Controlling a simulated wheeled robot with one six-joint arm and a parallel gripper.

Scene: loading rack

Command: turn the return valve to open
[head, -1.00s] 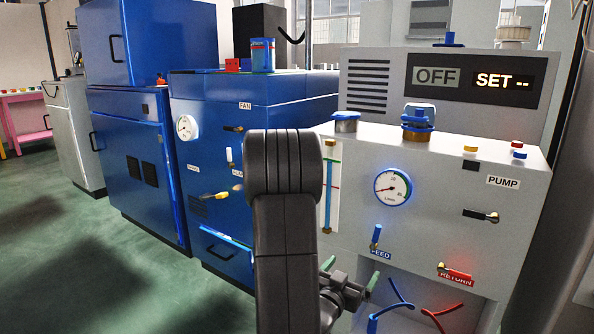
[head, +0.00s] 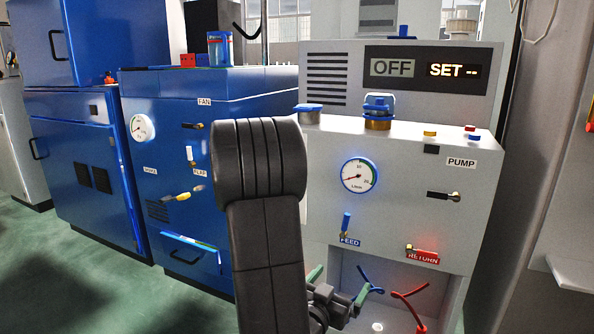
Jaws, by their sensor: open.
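The return valve (head: 422,252) is on the front of the grey pump cabinet (head: 480,215). Its red lever lies nearly horizontal, pointing right from a brass pivot and sloping slightly down, and partly covers the red RETURN label. The feed valve (head: 346,224), to its left, has a blue lever standing almost upright. My gripper (head: 338,284) is open, with green-tipped fingers apart and nothing seen between them. It appears lower and left of the return valve, below the FEED label, and does not appear to touch either lever. My dark arm hides the cabinet's left part.
Below the valves is a recess with a blue hose (head: 369,282) and a red hose (head: 411,293), close to my gripper's right. A black-handled PUMP lever (head: 443,195) sits above the return valve. A blue cabinet (head: 190,110) stands left. Green floor is open at lower left.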

